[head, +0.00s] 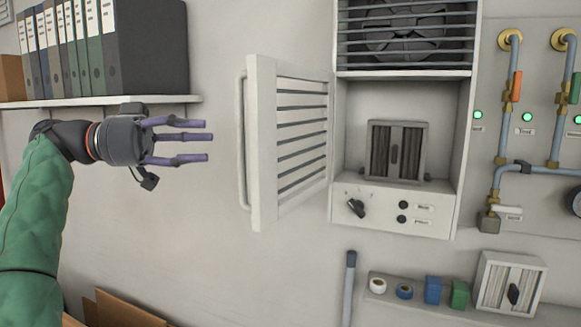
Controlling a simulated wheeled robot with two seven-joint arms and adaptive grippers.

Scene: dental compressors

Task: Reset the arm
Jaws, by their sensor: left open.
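My left arm, in a green sleeve, comes in from the left. Its gripper (208,147) is open and empty, with purple fingers pointing right. It is apart from the louvred cabinet door (292,140), left of the door's handle (241,140). The door stands swung open to the left. My right gripper is not in view.
A shelf (100,104) with several binders (80,50) is above my left gripper. Pipes with valves (508,90) are on the right wall. A lower ledge (400,302) holds tape rolls, small boxes and another pleated filter (510,284). Cardboard (122,310) lies at lower left.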

